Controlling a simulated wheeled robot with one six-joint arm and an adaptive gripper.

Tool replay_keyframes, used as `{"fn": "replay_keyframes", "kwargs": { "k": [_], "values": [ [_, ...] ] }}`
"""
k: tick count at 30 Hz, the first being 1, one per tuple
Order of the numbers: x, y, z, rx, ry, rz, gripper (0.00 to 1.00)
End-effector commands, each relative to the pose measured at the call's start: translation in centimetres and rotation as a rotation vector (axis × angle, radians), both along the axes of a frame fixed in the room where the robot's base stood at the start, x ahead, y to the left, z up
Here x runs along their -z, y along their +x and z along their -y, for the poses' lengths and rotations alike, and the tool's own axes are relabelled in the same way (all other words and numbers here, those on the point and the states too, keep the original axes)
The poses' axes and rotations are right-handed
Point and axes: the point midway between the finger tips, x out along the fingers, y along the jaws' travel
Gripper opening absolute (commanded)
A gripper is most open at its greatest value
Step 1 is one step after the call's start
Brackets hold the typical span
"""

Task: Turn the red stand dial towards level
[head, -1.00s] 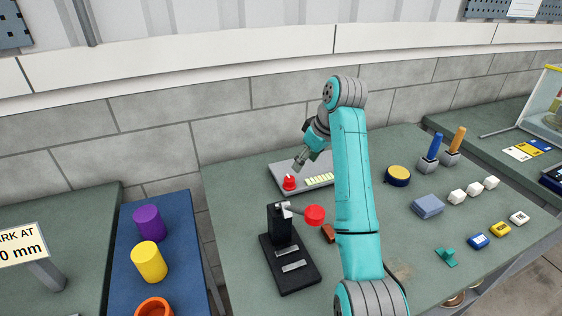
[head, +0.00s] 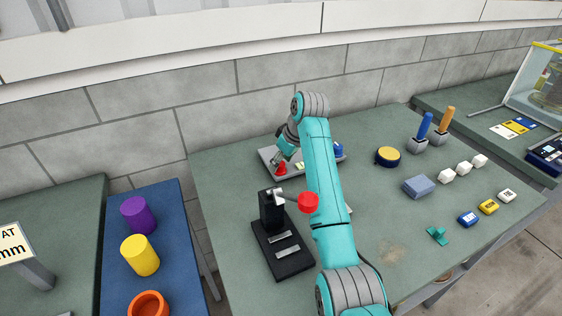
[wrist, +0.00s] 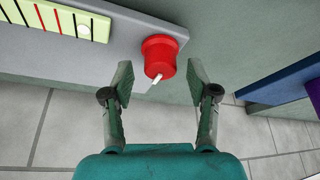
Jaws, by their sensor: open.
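The red stand dial (head: 281,169) sits at the left end of a grey panel (head: 267,153) at the back of the green bench. In the wrist view the red dial (wrist: 160,56) has a white pointer on its lower edge. My gripper (wrist: 160,82) is open, with one finger on each side just below the dial; I cannot tell whether either touches it. In the head view my gripper (head: 279,160) is right at the dial and partly hides it.
A black stand with a red-knobbed lever (head: 308,202) stands in front of the panel, close to my arm. A blue knob (head: 338,149) is at the panel's right end. A yellow-topped round tin (head: 388,156) and a grey-blue block (head: 418,186) lie to the right.

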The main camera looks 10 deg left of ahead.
Motion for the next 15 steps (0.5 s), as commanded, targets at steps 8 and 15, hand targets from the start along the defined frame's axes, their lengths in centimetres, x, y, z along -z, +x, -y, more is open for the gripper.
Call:
{"fn": "replay_keyframes", "kwargs": {
  "k": [8, 15],
  "values": [
    [0.47, 0.07, -0.16, 0.000, -0.001, -0.001, 0.59],
    [0.45, 0.07, -0.16, 0.000, 0.000, 0.000, 0.21]
  ]
}}
